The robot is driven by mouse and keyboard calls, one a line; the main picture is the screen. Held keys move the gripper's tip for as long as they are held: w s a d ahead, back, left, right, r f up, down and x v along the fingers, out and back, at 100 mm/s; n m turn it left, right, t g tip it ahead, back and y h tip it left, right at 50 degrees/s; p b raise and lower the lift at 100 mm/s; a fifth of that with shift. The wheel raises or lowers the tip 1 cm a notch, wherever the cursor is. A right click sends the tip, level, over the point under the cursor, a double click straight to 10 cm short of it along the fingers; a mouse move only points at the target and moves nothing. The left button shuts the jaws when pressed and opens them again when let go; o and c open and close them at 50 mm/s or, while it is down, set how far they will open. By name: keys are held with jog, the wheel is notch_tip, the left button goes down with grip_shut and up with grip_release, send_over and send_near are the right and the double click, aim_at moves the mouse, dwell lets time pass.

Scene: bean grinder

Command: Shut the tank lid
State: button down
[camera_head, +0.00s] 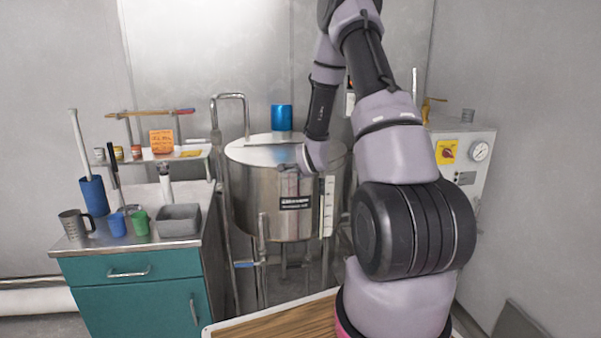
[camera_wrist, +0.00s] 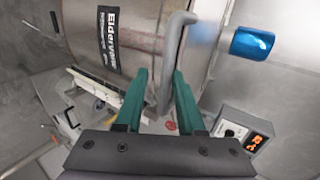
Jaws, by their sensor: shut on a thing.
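The steel tank (camera_head: 262,205) stands at the back centre, with a dark label on its front; its wall fills the upper left of the wrist view (camera_wrist: 145,45). The tank's top (camera_head: 258,140) is partly hidden by my arm, and I cannot tell how far the lid is shut. A grey bent bar handle (camera_wrist: 172,60) runs between my green fingers at the tank's rim. My gripper (camera_wrist: 162,85) is shut on this handle. In the head view my wrist hides the fingers at the tank's front rim.
A blue cylinder (camera_head: 281,117) stands on the tank's top. A teal cabinet (camera_head: 135,290) with cups and a grey bin (camera_head: 179,221) is at left. A gauge panel (camera_head: 463,155) is at right. A wooden tabletop (camera_head: 275,326) lies in front.

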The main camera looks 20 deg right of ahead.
jog(key=c, duration=0.8)
grip_release()
jog(key=shift+s+f+g, duration=0.15)
jog(key=shift+s+f, duration=0.1)
jog(key=shift+f, duration=0.25)
jog(key=shift+s+f+g, duration=0.15)
jog(key=shift+s+f, duration=0.1)
jog(key=shift+f, duration=0.2)
jog(key=shift+c, duration=0.2)
jog(key=shift+a, duration=0.1)
jog(key=v, duration=1)
jog(key=shift+r, duration=0.4)
jog(key=shift+s, duration=0.15)
